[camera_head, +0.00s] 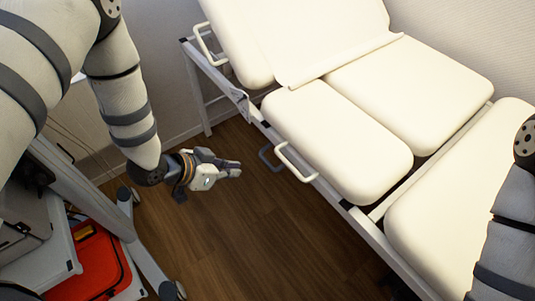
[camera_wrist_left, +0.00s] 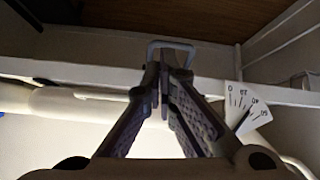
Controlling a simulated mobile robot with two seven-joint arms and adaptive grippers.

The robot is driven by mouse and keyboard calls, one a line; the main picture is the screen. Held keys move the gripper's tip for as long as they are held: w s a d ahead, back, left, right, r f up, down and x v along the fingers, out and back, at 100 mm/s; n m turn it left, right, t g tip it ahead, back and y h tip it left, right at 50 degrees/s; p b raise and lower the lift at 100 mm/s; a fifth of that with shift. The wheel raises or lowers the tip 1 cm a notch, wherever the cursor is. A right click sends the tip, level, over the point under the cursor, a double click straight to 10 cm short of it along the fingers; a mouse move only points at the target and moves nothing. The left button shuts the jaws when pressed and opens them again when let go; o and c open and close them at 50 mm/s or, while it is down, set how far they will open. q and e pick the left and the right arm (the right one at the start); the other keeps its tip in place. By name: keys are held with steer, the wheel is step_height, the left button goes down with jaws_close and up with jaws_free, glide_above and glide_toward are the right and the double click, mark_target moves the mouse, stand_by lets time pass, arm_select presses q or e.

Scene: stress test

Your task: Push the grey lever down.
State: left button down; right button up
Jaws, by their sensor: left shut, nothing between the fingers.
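The grey lever (camera_head: 268,157) is a small dark grey loop that sticks out from the side rail of the cream treatment table (camera_head: 345,130), beside a white loop handle (camera_head: 297,164). My left gripper (camera_head: 236,169) is shut and empty, a short way left of the lever in the head view, its fingers pointing toward the table. In the left wrist view, my left gripper's fingertips (camera_wrist_left: 164,84) meet in front of a pale grey loop (camera_wrist_left: 172,46), partly hidden by the fingers. I cannot tell whether they touch it. My right gripper is out of view.
A white angle scale (camera_wrist_left: 246,108) shows beside the fingers in the left wrist view. Another white handle (camera_head: 208,46) is on the rail's far end. A trolley with a red case (camera_head: 100,262) stands at lower left. The wood floor (camera_head: 255,235) between is clear.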

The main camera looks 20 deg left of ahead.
mark_target(263, 160)
arm_select(q)
steer(key=shift+m+t+h, duration=0.5)
steer(key=shift+m+h, duration=0.1)
steer(key=shift+m, duration=0.2)
steer(key=w+r, duration=0.1)
steer(key=w, duration=0.1)
steer(key=w+r, duration=0.2)
steer(key=shift+w+r, duration=0.1)
steer(key=shift+w, duration=0.05)
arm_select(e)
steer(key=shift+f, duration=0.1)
